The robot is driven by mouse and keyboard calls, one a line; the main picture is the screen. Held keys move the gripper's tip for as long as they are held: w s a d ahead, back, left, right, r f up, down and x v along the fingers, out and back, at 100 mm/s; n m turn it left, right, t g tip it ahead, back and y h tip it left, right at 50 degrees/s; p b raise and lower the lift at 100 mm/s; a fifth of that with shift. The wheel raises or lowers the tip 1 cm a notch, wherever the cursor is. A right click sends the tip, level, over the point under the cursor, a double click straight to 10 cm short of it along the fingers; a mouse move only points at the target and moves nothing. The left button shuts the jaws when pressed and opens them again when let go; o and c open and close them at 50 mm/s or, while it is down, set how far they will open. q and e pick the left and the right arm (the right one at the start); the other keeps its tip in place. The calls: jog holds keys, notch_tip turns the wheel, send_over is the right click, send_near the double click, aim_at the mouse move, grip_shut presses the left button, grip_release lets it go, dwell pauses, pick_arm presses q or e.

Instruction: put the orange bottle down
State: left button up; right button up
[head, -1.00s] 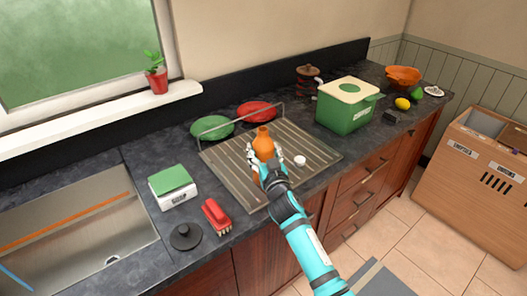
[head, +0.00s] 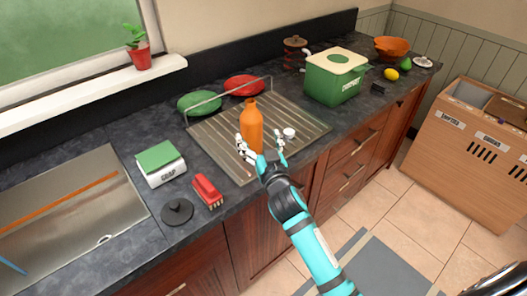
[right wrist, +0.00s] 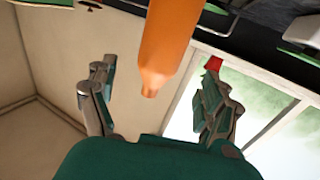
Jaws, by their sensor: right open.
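The orange bottle (head: 251,128) stands upright on the ribbed metal draining board (head: 215,141). Its neck and body also show in the right wrist view (right wrist: 163,48), between the two fingers and apart from both. My right gripper (head: 262,147) is open, at the near side of the bottle, with its fingers spread to the left and right. It also shows in the right wrist view (right wrist: 155,105). The lowest part of the bottle is hidden behind the gripper in the head view. My left gripper is not in view.
A white cap-like object (head: 289,132) lies right beside the right finger. A wire rack with a green dish (head: 199,102) and a red dish (head: 244,85) is behind. A red brush (head: 207,190) and a soap box (head: 161,165) are left. A green canister (head: 336,77) stands right.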

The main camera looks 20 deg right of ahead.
jog(key=shift+s+a+b, duration=0.15)
jog(key=shift+s+b, duration=0.2)
jog(key=shift+s, duration=1.9)
jog(key=s+d+f+g, duration=0.3)
jog(key=s+f+g, duration=0.5)
jog(key=s+f, duration=0.45)
jog(key=s+a+f+n+g+y, duration=0.1)
jog(key=s+f+g, duration=0.15)
jog(key=s, duration=0.65)
jog(key=s+f+n+g, duration=0.15)
jog(key=s+g, duration=0.25)
jog(key=s, duration=0.4)
notch_tip(320, 180, down, 16)
jog(key=s+f+g, duration=0.1)
jog(key=s+f, duration=0.4)
jog(key=f, duration=0.6)
jog(key=s+d+f+g, duration=0.1)
jog(key=s+f, duration=0.5)
jog(key=f, duration=0.5)
jog(key=shift+f, duration=0.3)
jog(key=shift+n+g, duration=0.25)
jog(key=s+f, duration=0.1)
jog(key=s, duration=0.1)
jog(key=s+d+f, duration=0.1)
jog(key=s+f, duration=0.1)
jog(key=s, duration=0.1)
jog(key=s+f, duration=0.1)
jog(key=s, duration=0.2)
jog(key=shift+d+f, duration=0.2)
jog(key=shift+d, duration=0.05)
